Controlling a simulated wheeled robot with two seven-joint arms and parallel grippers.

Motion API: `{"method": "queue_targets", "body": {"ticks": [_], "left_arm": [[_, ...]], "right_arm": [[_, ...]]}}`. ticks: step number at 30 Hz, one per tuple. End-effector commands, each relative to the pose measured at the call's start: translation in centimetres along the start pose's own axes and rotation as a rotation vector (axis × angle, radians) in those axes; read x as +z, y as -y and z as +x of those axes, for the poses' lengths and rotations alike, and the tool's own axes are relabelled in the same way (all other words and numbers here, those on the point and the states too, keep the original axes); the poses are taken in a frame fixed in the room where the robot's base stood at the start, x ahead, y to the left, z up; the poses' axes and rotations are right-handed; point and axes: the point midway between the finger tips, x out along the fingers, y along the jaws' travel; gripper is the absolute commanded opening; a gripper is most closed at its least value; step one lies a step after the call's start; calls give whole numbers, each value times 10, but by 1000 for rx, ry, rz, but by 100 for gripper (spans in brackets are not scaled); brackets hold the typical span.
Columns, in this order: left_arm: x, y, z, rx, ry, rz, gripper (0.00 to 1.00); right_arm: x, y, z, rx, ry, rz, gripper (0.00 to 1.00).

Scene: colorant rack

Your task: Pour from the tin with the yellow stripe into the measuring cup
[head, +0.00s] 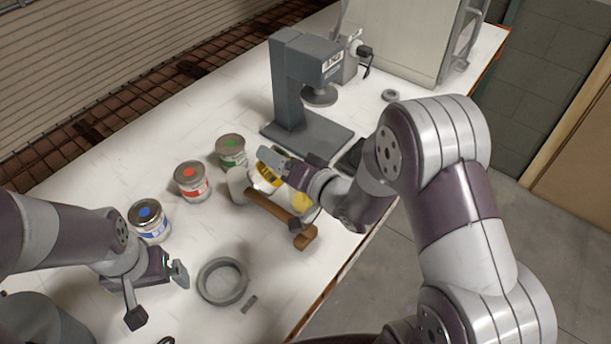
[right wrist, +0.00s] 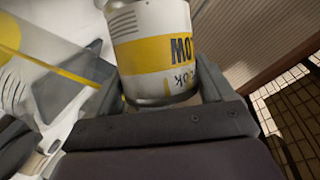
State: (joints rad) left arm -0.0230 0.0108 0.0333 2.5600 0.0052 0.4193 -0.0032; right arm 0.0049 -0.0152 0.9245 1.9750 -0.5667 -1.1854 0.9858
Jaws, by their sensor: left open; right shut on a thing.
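The white tin with the yellow stripe (right wrist: 158,52) is between the fingers of my right gripper (head: 275,170), which is shut on it. In the head view the tin (head: 266,182) looks tilted and is partly hidden by the gripper. A clear, see-through vessel with yellow in it, seemingly the measuring cup (right wrist: 62,88), is beside the tin in the right wrist view. In the head view a yellow patch (head: 301,201) shows below my right gripper, and the cup's outline is unclear. I cannot see a stream. My left gripper (head: 158,296) is open and empty above the near left table.
Blue (head: 149,224), red (head: 191,184) and green (head: 231,152) tins stand in a row left of the right gripper. A brown-handled mallet (head: 275,210) lies in front. A grey stand machine (head: 290,90) is behind.

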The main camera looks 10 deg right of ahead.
Motion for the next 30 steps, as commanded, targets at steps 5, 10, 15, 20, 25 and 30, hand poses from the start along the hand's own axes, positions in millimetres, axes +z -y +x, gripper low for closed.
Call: {"method": "queue_targets", "body": {"ticks": [5, 10, 15, 20, 25, 30], "left_arm": [[0, 0, 2, 0, 0, 0, 100], [0, 0, 3, 0, 0, 0, 100], [0, 0, 5, 0, 0, 0, 100], [1, 0, 6, 0, 0, 0, 100], [1, 0, 7, 0, 0, 0, 100], [1, 0, 9, 0, 0, 0, 100]], "right_arm": [[0, -1, 0, -6, -3, 12, 41], [1, -2, 0, -11, -5, 24, 41], [1, -3, 0, -16, -6, 35, 41], [2, -3, 0, -20, -8, 46, 41], [2, -4, 0, -25, -9, 57, 41], [3, -5, 1, -30, -11, 68, 41]]}}
